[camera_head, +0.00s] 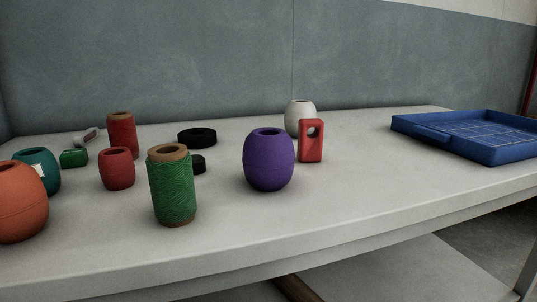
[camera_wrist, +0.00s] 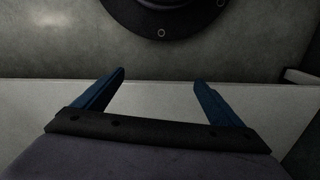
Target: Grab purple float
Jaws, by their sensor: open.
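The purple float (camera_head: 269,160) stands upright on the table in the head view, a barrel shape with a dark hole in its top. Nothing touches it. My gripper (camera_wrist: 158,85) shows only in the wrist view, its two blue fingers wide apart with nothing between them. The purple float is not seen in the wrist view, so the distance from my gripper to it cannot be told.
A green twine spool (camera_head: 173,186) stands left of the float, and a red block with a hole (camera_head: 311,142) and a white float (camera_head: 300,117) stand behind it to the right. A blue tray (camera_head: 470,135) lies at far right.

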